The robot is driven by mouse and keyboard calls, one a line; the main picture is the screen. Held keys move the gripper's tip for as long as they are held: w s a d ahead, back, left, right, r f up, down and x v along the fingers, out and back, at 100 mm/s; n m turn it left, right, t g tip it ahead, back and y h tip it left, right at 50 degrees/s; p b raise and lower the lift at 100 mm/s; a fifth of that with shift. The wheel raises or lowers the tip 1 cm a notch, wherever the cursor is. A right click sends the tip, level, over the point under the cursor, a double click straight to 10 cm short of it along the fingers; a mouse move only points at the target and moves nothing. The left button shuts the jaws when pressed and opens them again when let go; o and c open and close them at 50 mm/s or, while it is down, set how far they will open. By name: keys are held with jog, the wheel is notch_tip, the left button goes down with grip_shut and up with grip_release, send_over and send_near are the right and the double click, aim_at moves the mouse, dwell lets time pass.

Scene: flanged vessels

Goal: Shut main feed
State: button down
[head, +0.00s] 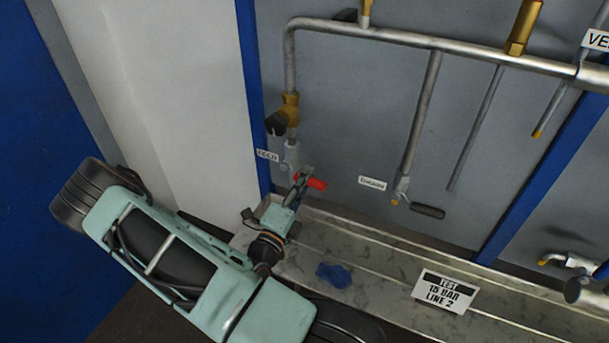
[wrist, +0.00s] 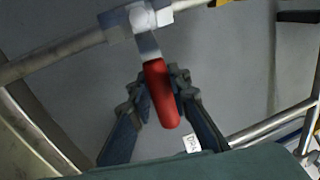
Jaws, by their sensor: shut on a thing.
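A valve with a red lever handle (head: 312,183) sits low on the left vertical pipe, below a brass fitting (head: 290,108). A white tag (head: 267,155) hangs beside it, its text too small to read surely. My gripper (head: 298,186) reaches the red handle from below. In the wrist view the red handle (wrist: 161,92) lies between the two fingers of my gripper (wrist: 160,88), which are shut on it. The handle's metal stem leads up to the valve body (wrist: 140,20) on the pipe. In the head view the handle points right, across the vertical pipe line.
A second valve with a dark handle (head: 428,211) and a "Drain"-like tag (head: 372,183) hangs to the right. A metal ledge (head: 385,255) below holds a blue cloth-like thing (head: 334,275) and a "TEST 15 BAR LINE 2" sign (head: 445,291). A white wall panel (head: 165,95) stands left.

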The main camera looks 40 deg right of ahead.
jog(key=shift+r+n+p, duration=0.3)
jog(key=shift+n, duration=0.2)
jog(key=c, duration=1.8)
grip_release()
jog(key=shift+o, duration=0.2)
jog(key=v, duration=1.2)
jog(key=shift+s+m, duration=0.1)
jog(key=shift+m, duration=0.2)
